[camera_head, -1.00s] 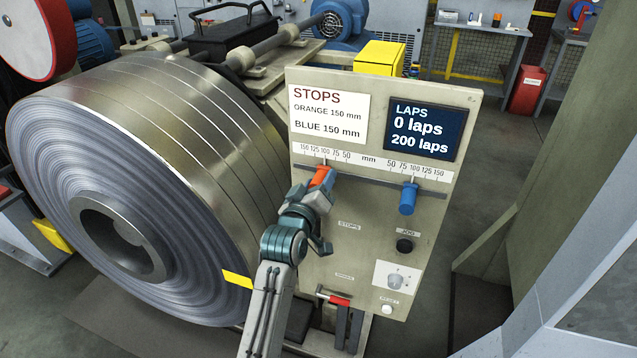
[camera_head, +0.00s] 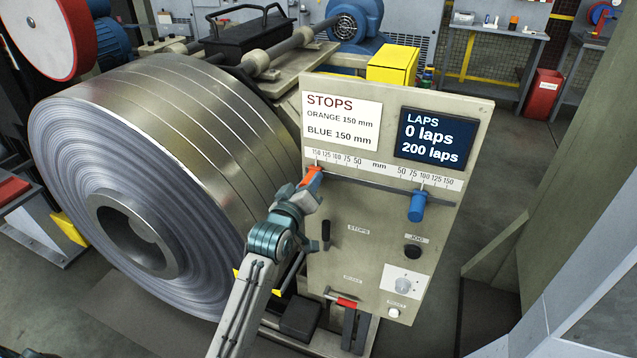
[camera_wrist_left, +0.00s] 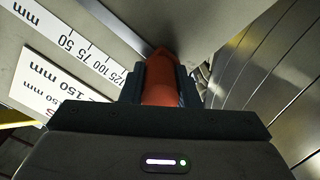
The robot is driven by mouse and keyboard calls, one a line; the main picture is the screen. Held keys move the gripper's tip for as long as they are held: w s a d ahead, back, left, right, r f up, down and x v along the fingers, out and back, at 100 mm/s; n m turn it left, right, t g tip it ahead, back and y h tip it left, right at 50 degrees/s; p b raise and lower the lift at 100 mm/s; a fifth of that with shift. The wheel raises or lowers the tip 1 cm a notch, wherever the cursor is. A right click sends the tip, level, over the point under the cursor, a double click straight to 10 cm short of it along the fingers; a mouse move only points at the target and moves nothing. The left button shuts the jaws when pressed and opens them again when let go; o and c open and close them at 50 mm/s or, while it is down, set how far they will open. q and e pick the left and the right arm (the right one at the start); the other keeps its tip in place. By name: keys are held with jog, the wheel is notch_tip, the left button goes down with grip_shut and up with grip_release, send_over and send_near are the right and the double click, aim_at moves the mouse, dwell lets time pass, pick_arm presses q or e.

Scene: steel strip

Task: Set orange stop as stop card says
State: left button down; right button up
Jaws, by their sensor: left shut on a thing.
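The orange stop (camera_head: 310,180) sits on the slot under the left end of the scale (camera_head: 340,161), close to the 150 mark. My left gripper (camera_head: 306,188) is shut on it; in the left wrist view the orange stop (camera_wrist_left: 162,85) shows between the two fingers (camera_wrist_left: 160,88), just past the 125 mark. The fingers hide part of it. The stop card (camera_head: 342,122) reads ORANGE 150 mm and BLUE 150 mm. The blue stop (camera_head: 417,205) hangs on the right half of the scale, near 100. My right gripper is not in view.
A large steel coil (camera_head: 150,190) stands left of the panel (camera_head: 375,245), close beside my left arm. The laps display (camera_head: 435,138) reads 0 laps and 200 laps. Below are a black lever (camera_head: 326,235), a jog button (camera_head: 412,252) and a red-handled lever (camera_head: 347,302).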

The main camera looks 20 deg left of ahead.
pick_arm(q)
jog(key=c, duration=1.2)
grip_release()
jog(key=shift+a, duration=0.1)
jog(key=shift+c, duration=0.2)
jog(key=shift+o, duration=0.7)
jog(key=shift+a, duration=0.25)
jog(key=shift+d, duration=0.1)
jog(key=shift+s+f, duration=0.1)
jog(key=shift+s, duration=0.25)
jog(key=s+b, duration=0.3)
jog(key=s, duration=0.7)
jog(key=shift+a, duration=0.25)
